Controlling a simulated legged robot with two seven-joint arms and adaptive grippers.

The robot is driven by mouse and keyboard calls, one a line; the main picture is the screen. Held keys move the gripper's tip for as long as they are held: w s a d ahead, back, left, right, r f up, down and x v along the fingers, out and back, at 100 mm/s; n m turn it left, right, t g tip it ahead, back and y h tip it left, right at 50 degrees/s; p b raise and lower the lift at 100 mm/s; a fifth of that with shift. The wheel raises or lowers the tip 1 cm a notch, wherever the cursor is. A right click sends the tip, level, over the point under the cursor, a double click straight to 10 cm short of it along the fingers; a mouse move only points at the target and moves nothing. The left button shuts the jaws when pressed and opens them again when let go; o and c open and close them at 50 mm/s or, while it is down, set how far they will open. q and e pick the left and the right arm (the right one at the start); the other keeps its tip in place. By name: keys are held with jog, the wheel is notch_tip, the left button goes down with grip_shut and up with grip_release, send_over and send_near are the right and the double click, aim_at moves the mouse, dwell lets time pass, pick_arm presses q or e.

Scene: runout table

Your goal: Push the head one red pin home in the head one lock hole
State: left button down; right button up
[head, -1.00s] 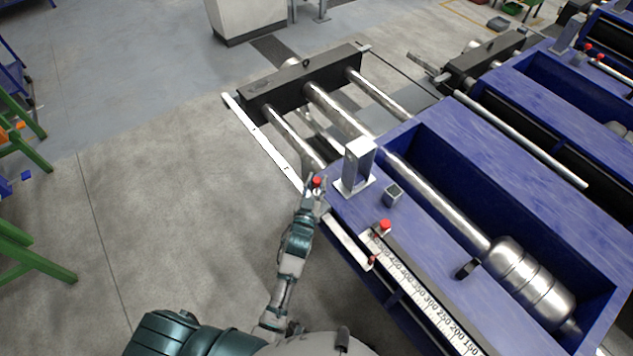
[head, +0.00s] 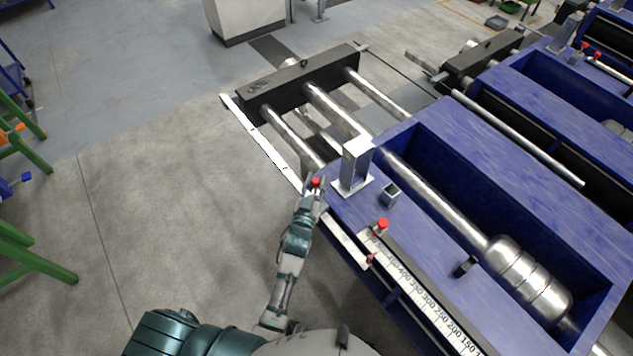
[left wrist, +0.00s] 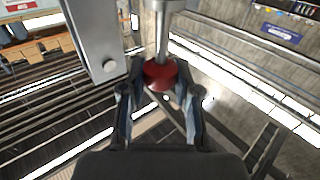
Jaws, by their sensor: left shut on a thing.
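My left gripper (head: 314,188) is at the near left corner of the blue machine, beside the silver rail. It is shut on a red pin, whose red head (head: 316,182) shows between the fingers. In the left wrist view the gripper (left wrist: 160,85) grips the red head (left wrist: 160,74), and a metal shank (left wrist: 163,38) runs from it toward the top of the picture. I cannot see the lock hole or tell how deep the pin sits. My right gripper is not in view.
The blue machine table (head: 350,205) fills the right side. A silver upright block (head: 356,165), a small dark block (head: 390,193), another red knob (head: 382,224) and a ruler scale (head: 430,305) sit on it. Open floor (head: 170,200) lies to the left.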

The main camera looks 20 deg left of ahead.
aim_at(316, 192)
pick_arm(q)
jog(key=shift+d, duration=0.15)
jog(key=shift+r, duration=0.1)
dwell(0.5)
jog(key=shift+f+b, duration=1.7)
jog(key=shift+f, duration=1.15)
jog(key=c, duration=0.7)
grip_release()
jog(key=shift+c, duration=0.2)
jog(key=s, duration=1.2)
jog(key=shift+f, duration=0.2)
